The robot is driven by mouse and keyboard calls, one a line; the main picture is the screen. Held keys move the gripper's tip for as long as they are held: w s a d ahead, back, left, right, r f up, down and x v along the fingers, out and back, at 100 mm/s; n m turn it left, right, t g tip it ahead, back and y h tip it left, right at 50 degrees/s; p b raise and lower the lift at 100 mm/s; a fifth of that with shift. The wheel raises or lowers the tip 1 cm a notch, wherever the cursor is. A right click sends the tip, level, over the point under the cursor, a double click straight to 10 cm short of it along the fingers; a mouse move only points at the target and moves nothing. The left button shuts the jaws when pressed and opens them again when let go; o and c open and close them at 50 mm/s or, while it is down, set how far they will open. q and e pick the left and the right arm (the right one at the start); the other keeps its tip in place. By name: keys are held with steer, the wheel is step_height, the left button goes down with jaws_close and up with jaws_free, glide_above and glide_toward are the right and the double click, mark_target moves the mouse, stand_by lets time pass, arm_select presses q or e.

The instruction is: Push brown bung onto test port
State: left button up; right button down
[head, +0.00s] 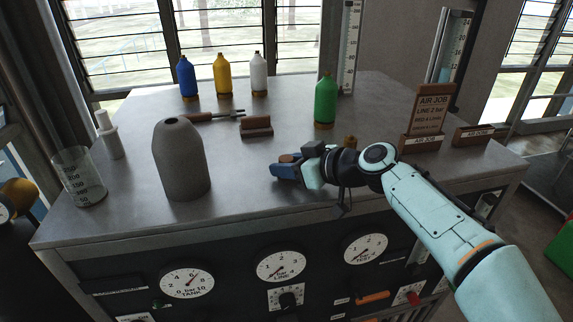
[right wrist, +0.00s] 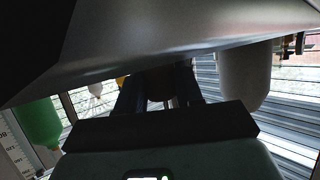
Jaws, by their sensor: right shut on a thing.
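My right gripper (head: 287,168) is low over the front middle of the metal bench top, its blue fingers pointing left. In the right wrist view, its dark fingers (right wrist: 158,90) are closed on a dark brown piece (right wrist: 160,84), which looks like the brown bung. No port shows clearly at the fingertips. My left gripper does not show.
A grey bottle (head: 182,160) stands left of the gripper, and a glass beaker (head: 78,178) at the far left. A green bottle (head: 325,102), a brown block (head: 256,127) and a sign (head: 430,118) stand behind. Gauges (head: 281,265) line the bench front.

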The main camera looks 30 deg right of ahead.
mark_target(288, 159)
steer(key=shift+r, duration=0.1)
stand_by(0.3)
steer(key=shift+w+r, duration=0.1)
steer(key=shift+r, duration=2.2)
